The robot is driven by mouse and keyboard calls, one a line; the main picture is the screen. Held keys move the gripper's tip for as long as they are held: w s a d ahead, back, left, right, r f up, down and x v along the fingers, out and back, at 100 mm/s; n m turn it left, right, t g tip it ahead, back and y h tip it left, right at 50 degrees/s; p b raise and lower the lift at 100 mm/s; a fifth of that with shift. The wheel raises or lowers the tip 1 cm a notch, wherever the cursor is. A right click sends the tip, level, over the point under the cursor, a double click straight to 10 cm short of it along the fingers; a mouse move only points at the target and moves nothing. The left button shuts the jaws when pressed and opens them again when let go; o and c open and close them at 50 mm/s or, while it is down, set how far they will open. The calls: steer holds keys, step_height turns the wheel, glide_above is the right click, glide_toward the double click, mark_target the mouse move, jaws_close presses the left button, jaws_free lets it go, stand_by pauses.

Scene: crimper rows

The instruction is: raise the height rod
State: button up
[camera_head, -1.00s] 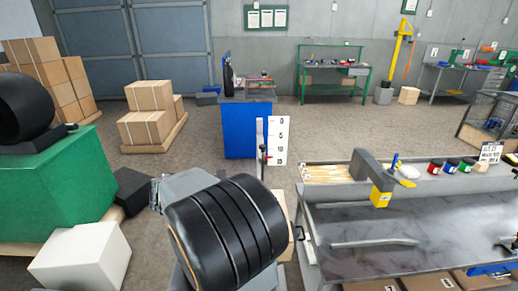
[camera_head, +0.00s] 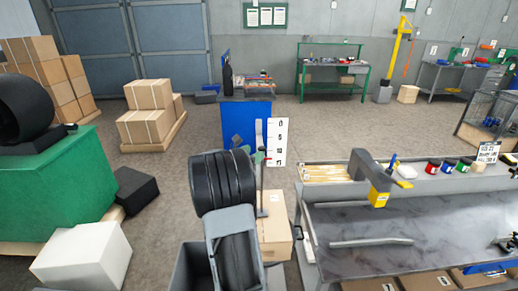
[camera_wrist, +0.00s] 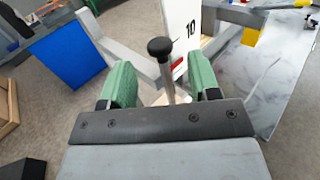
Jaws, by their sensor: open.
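The height rod (camera_wrist: 169,85) is a thin grey rod with a black knob (camera_wrist: 160,48) on top, seen in the wrist view. In the head view the rod (camera_head: 262,185) stands upright beside the white scale board (camera_head: 278,142). The board (camera_wrist: 183,22) also shows in the wrist view, marked 10, with a small red mark near the rod. My gripper (camera_wrist: 160,82) is open, its two green fingers on either side of the rod with gaps visible. In the head view my gripper (camera_head: 254,154) is by the rod's top, partly hidden by my arm.
A cardboard box (camera_head: 274,235) is by the rod's foot. A workbench (camera_head: 400,230) with a grey and yellow tool (camera_head: 372,175) stands on the right. A blue cabinet (camera_head: 240,118) is behind the rod.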

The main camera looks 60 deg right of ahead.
steer(key=shift+s+d+p, duration=0.15)
steer(key=shift+s+d, duration=0.05)
steer(key=shift+d, duration=0.8)
steer(key=shift+s+d+p, duration=0.15)
steer(key=shift+d, duration=0.85)
steer(key=shift+c, duration=0.2)
jaws_close()
